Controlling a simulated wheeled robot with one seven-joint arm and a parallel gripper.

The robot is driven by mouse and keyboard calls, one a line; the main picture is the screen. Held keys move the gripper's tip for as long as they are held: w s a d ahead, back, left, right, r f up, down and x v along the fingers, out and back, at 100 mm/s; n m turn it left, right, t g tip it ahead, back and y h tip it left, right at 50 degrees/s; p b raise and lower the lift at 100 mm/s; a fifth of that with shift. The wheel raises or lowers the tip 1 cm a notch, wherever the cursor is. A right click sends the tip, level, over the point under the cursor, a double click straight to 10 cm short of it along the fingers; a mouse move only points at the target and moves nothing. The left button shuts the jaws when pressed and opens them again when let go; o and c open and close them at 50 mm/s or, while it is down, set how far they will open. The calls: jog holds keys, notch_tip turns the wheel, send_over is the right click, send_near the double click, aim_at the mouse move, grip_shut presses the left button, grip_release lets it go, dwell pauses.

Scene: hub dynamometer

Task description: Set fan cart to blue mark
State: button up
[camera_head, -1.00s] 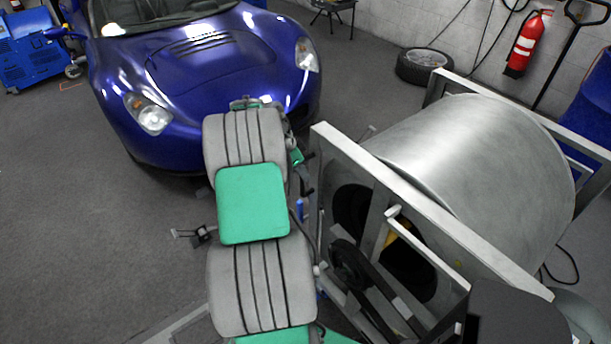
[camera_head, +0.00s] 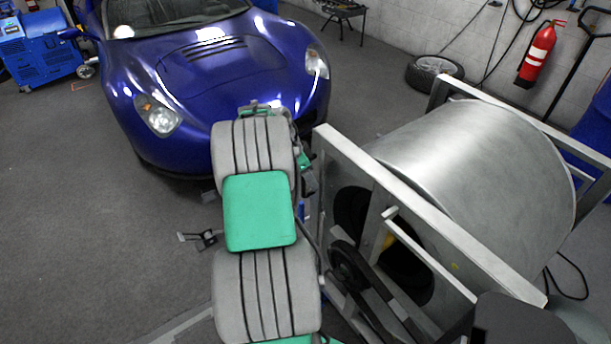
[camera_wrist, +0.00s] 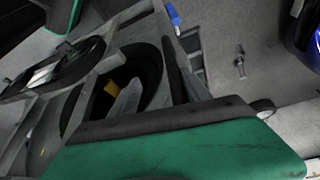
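A small blue piece shows beside my arm in the head view (camera_head: 303,211), and a blue piece shows at the top of the wrist view (camera_wrist: 173,14); I cannot tell if either is the blue mark. My grey and green arm reaches forward from the bottom of the head view toward the car's nose and hides the floor behind it. Its fingertips are not clearly visible there.
A blue car (camera_head: 215,70) is ahead. A metal bracket (camera_head: 198,239) is left of my arm. A tyre (camera_head: 433,73) and extinguisher (camera_head: 540,55) are behind.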

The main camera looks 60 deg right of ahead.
jog(key=shift+s+a+f, duration=0.1)
jog(key=shift+s+a, duration=0.05)
dwell(0.7)
jog(key=b+v, duration=0.1)
jog(key=v, duration=0.6)
jog(key=shift+r, duration=0.35)
jog(key=shift+a, duration=0.1)
